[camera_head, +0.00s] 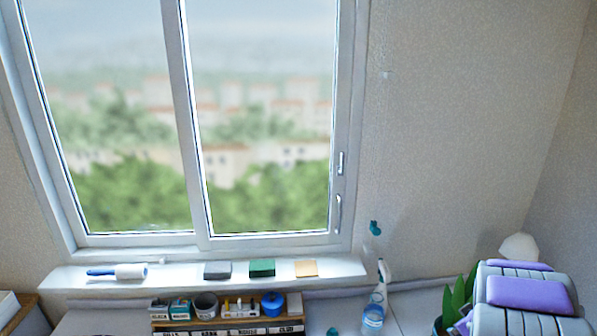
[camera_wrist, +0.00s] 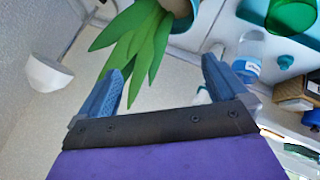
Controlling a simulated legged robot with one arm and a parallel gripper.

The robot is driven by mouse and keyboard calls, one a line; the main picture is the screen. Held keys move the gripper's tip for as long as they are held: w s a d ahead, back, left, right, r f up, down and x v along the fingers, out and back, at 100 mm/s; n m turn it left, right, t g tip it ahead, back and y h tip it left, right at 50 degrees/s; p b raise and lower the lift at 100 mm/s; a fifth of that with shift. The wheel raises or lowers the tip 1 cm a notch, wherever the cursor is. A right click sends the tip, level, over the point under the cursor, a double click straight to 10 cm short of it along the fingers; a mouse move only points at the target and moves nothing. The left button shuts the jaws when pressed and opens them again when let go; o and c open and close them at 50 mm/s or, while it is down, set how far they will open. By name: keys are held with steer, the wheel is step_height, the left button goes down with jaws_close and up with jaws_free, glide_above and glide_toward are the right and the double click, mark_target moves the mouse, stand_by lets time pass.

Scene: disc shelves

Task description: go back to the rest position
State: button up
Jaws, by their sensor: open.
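My gripper (camera_wrist: 166,82) shows in the wrist view with its two blue fingers spread wide and nothing held between them. A green-leaved plant (camera_wrist: 140,42) lies beyond the fingers, its leaves partly behind the left finger. In the head view my purple and grey arm (camera_head: 530,293) is folded at the lower right. The fingertips are not visible in the head view.
A windowsill (camera_head: 350,268) holds a roller (camera_head: 130,271), a grey block (camera_head: 217,270), a green block (camera_head: 262,268) and a tan block (camera_head: 306,268). Below are a wooden shelf (camera_head: 228,322), a blue pot (camera_head: 272,303) and a spray bottle (camera_head: 374,315). The plant (camera_head: 458,295) stands beside my arm.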

steer(key=s+a+r+m+g+h, duration=0.2)
steer(key=s+a+r+m+g, duration=0.2)
steer(key=s+a+r, duration=0.75)
steer(key=s+a+r+g+y, duration=0.1)
steer(key=s+a+g+y, duration=0.4)
steer(key=s+a, duration=1.8)
steer(key=shift+s+a+r+y, duration=0.4)
steer(key=shift+s+y, duration=0.1)
steer(key=shift+s, duration=0.15)
